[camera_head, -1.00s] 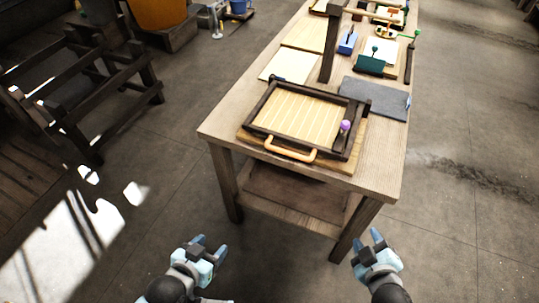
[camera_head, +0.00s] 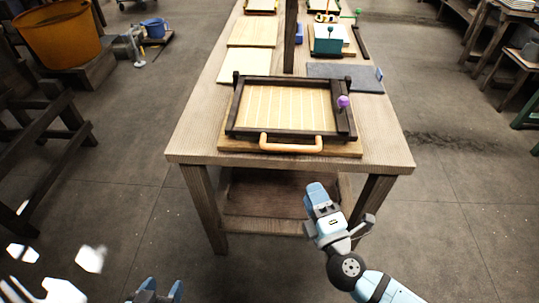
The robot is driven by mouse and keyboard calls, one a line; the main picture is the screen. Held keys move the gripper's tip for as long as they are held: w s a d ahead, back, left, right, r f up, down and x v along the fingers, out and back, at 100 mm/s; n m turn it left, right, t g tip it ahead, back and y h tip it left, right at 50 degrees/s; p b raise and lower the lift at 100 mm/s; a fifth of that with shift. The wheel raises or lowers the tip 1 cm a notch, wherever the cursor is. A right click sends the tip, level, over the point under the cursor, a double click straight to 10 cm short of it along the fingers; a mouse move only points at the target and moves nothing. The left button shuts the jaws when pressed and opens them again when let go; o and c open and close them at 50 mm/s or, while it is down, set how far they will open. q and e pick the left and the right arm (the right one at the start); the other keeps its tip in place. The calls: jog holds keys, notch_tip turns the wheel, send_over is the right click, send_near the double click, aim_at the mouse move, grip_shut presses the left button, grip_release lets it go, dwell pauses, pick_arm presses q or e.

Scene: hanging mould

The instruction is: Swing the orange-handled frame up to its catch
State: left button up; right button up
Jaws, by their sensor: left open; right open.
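The dark wooden frame (camera_head: 238,105) with a pale striped panel lies flat on a board near the front end of the table. Its orange handle (camera_head: 291,146) sticks out from the near side. A purple knob (camera_head: 343,101) sits on the frame's right side. A dark upright post (camera_head: 290,38) stands behind the frame; I cannot make out the catch. My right gripper (camera_head: 318,196) is open and empty, in front of the table and below the handle. My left gripper (camera_head: 158,290) is open at the bottom edge, well short of the table, and partly cut off.
The wooden table (camera_head: 195,140) has a low shelf. A grey slab (camera_head: 345,80), pale sheets (camera_head: 248,66) and a green box (camera_head: 327,42) lie behind the frame. A dark rack (camera_head: 45,120) and an orange tub (camera_head: 58,40) stand at left. The floor before the table is clear.

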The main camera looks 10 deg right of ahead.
aim_at(289, 146)
jog(key=w, duration=0.4)
jog(key=w+a+r+p, duration=0.1)
jog(key=w, duration=0.4)
jog(key=w+a+r+p, duration=0.1)
jog(key=w, duration=0.3)
jog(key=shift+w+a+r, duration=0.1)
jog(key=shift+w+r, duration=0.1)
jog(key=shift+w, duration=0.15)
grip_shut()
